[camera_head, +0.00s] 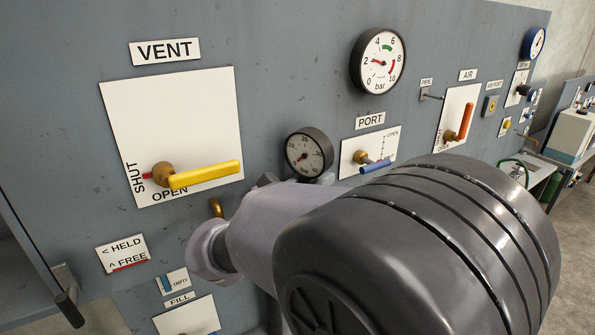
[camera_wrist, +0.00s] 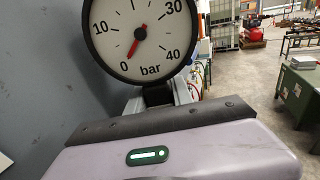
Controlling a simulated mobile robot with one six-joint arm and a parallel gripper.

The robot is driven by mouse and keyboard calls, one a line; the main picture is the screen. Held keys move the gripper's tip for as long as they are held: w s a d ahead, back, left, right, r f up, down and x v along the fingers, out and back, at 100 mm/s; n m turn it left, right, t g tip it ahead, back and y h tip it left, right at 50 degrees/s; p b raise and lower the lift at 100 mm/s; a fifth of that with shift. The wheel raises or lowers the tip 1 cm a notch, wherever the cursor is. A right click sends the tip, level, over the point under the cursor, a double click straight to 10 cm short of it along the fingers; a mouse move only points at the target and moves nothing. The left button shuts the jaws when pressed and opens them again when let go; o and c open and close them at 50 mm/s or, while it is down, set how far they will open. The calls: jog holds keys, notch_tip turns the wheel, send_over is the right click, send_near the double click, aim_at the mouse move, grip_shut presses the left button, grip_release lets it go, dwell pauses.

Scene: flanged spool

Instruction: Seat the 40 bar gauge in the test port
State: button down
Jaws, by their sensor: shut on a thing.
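The 40 bar gauge (camera_head: 308,153) is round with a black rim and white dial. It stands close in front of the grey panel, below and left of the PORT label. In the wrist view its dial (camera_wrist: 140,30) reads 0 to 40 bar, with the red needle near 0. My gripper (camera_wrist: 158,98) is shut on the gauge's dark stem below the dial. In the head view my arm hides most of the gripper and the gauge's lower end. I cannot see the test port or tell whether the stem touches it.
A yellow VENT lever (camera_head: 205,174) lies horizontal at left. A blue PORT lever (camera_head: 376,166) and an orange AIR lever (camera_head: 466,121) are to the right. A 10 bar gauge (camera_head: 378,61) is mounted above.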

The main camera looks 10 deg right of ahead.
jog(key=shift+f, duration=0.1)
jog(key=c, duration=1.1)
grip_release()
jog(key=shift+o, duration=0.3)
jog(key=shift+s, duration=0.1)
jog(key=b+v, duration=0.1)
jog(key=v, duration=1.6)
jog(key=shift+s, duration=0.2)
jog(key=shift+a, duration=0.1)
